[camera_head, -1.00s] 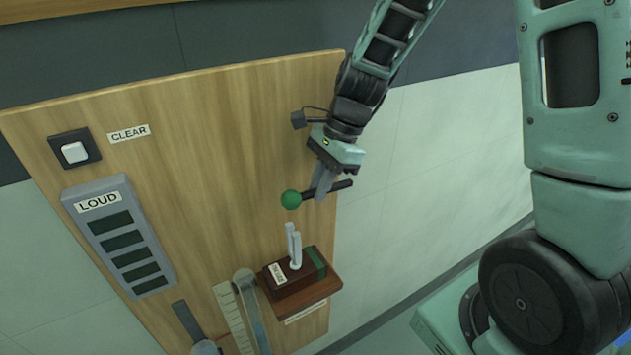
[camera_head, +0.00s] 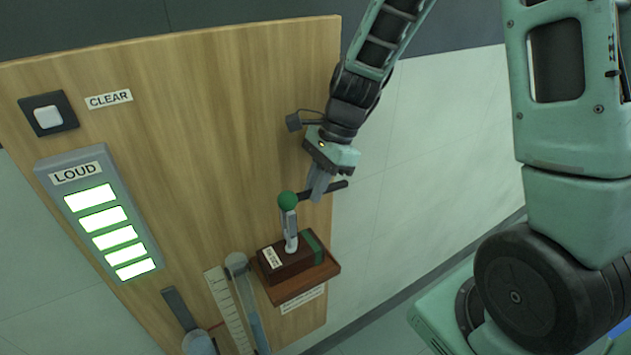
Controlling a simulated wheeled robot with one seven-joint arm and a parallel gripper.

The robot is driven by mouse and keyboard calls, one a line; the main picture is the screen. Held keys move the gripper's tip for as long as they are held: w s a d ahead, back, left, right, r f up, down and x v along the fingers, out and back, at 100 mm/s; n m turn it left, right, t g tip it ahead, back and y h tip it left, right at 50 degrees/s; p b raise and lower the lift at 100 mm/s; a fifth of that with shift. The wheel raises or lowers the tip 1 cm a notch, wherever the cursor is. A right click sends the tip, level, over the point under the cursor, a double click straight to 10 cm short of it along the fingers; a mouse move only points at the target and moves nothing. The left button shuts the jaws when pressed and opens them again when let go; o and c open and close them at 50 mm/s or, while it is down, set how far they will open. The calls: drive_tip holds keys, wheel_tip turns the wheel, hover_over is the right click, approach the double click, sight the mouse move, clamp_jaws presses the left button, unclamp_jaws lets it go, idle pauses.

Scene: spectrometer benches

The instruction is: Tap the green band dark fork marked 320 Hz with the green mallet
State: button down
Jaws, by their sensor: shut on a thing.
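My gripper (camera_head: 318,190) is shut on the dark handle of the green mallet (camera_head: 288,200), whose round green head points left. The mallet head is at the top of the pale tuning fork (camera_head: 290,232) and overlaps it in view; it looks to be touching, though depth is hard to judge. The fork stands upright on a dark wooden box (camera_head: 285,268) with a green band (camera_head: 314,246) and a small label, too small to read. The box sits on a small wooden shelf (camera_head: 326,273) on the board.
The LOUD meter (camera_head: 105,225) on the wooden board (camera_head: 180,110) has several bars lit white-green. A switch marked CLEAR (camera_head: 48,116) is above it. A ruler strip (camera_head: 229,310) and a glass tube (camera_head: 247,290) stand left of the shelf. Floor to the right is clear.

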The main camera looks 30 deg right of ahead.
wheel_tip(320, 180, up, 8)
drive_tip(key=p, duration=0.7)
drive_tip(key=shift+f, duration=0.35)
drive_tip(key=shift+f, duration=0.15)
